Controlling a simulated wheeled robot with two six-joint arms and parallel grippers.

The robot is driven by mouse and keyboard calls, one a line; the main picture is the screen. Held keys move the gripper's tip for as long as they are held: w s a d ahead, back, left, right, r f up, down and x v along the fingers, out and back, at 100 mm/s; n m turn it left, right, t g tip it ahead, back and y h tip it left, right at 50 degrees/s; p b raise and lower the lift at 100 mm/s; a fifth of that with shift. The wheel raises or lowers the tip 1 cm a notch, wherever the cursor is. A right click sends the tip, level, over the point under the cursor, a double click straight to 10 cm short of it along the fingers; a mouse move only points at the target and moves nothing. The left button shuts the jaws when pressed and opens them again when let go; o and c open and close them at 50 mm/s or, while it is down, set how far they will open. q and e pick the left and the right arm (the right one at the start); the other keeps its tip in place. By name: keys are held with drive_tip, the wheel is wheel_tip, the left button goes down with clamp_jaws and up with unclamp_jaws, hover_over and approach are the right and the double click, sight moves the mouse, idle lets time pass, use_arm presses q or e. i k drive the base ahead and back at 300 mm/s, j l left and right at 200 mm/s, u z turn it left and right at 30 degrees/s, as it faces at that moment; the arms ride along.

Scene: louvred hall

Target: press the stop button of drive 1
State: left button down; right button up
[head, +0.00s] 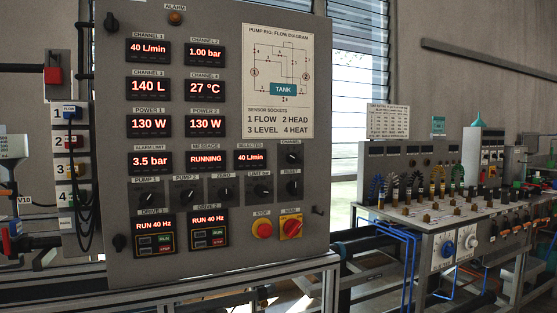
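The drive 1 unit (155,236) sits low on the left of the grey control panel (285,190). Its display reads RUN 40 Hz in red. Below the display are a green-marked button (165,240) and a small red-marked stop button (165,249). The drive 2 unit (208,228) is just to its right, with the same layout and also reading RUN 40 Hz. Neither of my grippers is in view, and nothing covers the drive 1 unit.
A separate red STOP knob (262,229) and a red main switch (291,226) on yellow are right of the drives. Selector knobs (184,195) sit above. Black cables (85,200) hang left of the panel. A metal rail (220,285) runs below; a bench (460,225) stands right.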

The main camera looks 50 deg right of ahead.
sight(165, 248)
drive_tip(key=z, duration=1.5)
